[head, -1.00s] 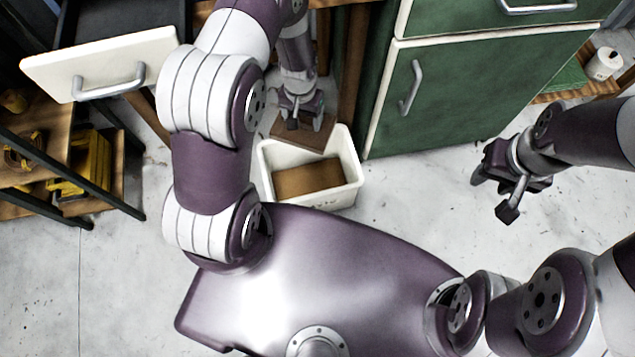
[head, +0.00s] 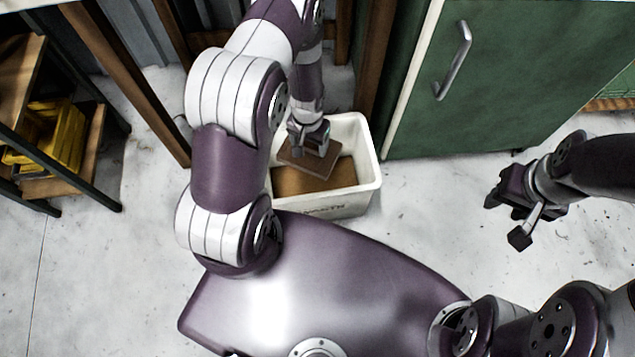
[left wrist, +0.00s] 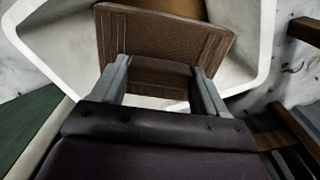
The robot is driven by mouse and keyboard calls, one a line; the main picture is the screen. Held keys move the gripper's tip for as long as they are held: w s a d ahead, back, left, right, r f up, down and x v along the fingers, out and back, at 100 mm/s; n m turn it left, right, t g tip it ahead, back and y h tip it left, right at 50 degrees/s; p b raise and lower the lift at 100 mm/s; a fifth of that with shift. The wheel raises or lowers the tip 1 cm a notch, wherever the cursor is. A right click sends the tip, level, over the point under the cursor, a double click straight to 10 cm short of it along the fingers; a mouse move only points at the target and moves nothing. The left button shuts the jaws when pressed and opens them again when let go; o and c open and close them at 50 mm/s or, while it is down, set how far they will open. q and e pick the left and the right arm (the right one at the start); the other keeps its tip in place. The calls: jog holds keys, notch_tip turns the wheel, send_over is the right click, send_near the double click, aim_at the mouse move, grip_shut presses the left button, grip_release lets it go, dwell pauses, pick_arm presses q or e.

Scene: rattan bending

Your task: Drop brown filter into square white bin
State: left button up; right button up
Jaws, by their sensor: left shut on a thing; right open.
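The brown filter (head: 311,160) is a flat, thin rectangular piece. My left gripper (head: 309,148) is shut on it and holds it over the square white bin (head: 371,159). In the left wrist view the filter (left wrist: 165,40) sits between the two fingers (left wrist: 160,82), with a textured panel facing the camera, and the bin's white wall (left wrist: 262,40) is around it. A brown surface (head: 340,177) shows inside the bin below the filter. Whether the filter is below the bin's rim I cannot tell. My right gripper (head: 512,208) is open and empty, over the floor at right.
A green cabinet (head: 510,75) with a metal handle stands just right of and behind the bin. A dark-framed shelf (head: 75,120) with yellow items is at left. Wooden posts (head: 135,85) stand behind. The pale floor (head: 440,200) right of the bin is clear.

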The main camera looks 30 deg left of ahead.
pick_arm(q)
jog(key=o, duration=1.1)
jog(key=shift+o, duration=0.2)
notch_tip(320, 180, up, 13)
jog(key=p, duration=0.6)
jog(key=shift+f, duration=0.2)
